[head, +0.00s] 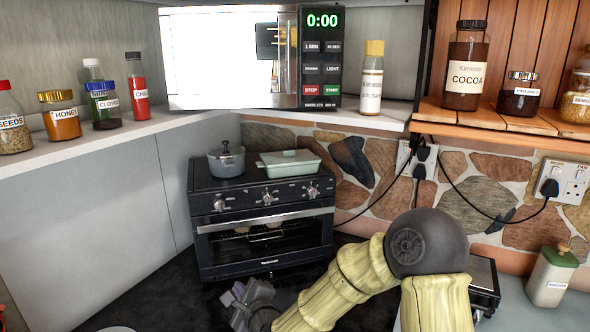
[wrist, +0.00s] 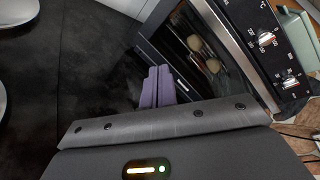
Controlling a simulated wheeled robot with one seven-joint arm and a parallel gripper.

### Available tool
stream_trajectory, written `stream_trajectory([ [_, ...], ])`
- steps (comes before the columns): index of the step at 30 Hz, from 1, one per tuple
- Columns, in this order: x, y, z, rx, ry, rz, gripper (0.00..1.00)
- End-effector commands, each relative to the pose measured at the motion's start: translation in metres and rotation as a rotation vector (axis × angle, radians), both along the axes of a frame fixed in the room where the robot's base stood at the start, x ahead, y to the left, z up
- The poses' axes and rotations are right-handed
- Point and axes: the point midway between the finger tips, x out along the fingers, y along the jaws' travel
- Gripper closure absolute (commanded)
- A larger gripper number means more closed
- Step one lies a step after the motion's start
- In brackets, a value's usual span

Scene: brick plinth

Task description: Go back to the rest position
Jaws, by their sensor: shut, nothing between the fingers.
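My gripper (head: 240,293) is low in the head view, over the dark counter (head: 155,300) and in front of the toaster oven (head: 262,225). In the wrist view my gripper's purple-grey fingers (wrist: 163,84) are together with nothing between them. They point toward the oven's glass door (wrist: 200,50), which is closed; I cannot tell how far from it they are. My arm reaches in from the lower right of the head view and bends at a dark round joint.
A grey pot (head: 226,160) and a green lidded dish (head: 290,163) stand on the oven. A microwave (head: 322,70) is above. Jars (head: 60,115) line the left shelf. A dark appliance (head: 484,285) and a green-topped bottle (head: 552,275) stand right.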

Motion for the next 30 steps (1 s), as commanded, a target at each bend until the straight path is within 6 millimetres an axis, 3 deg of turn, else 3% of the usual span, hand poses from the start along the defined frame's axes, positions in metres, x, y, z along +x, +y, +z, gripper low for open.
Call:
stream_trajectory([
  [3, -0.01, -0.029, -0.019, -0.329, -0.033, 0.104, 1.0],
  [9, -0.034, -0.094, -0.044, -0.826, -0.039, 0.306, 1.0],
  [15, -0.072, -0.168, -0.054, -1.225, 0.005, 0.557, 1.0],
  [24, -0.161, -0.268, -0.048, -1.553, 0.109, 1.02, 1.0],
  [27, -0.184, -0.285, -0.046, -1.577, 0.124, 1.138, 1.0],
  [30, -0.196, -0.292, -0.045, -1.582, 0.127, 1.197, 1.0],
])
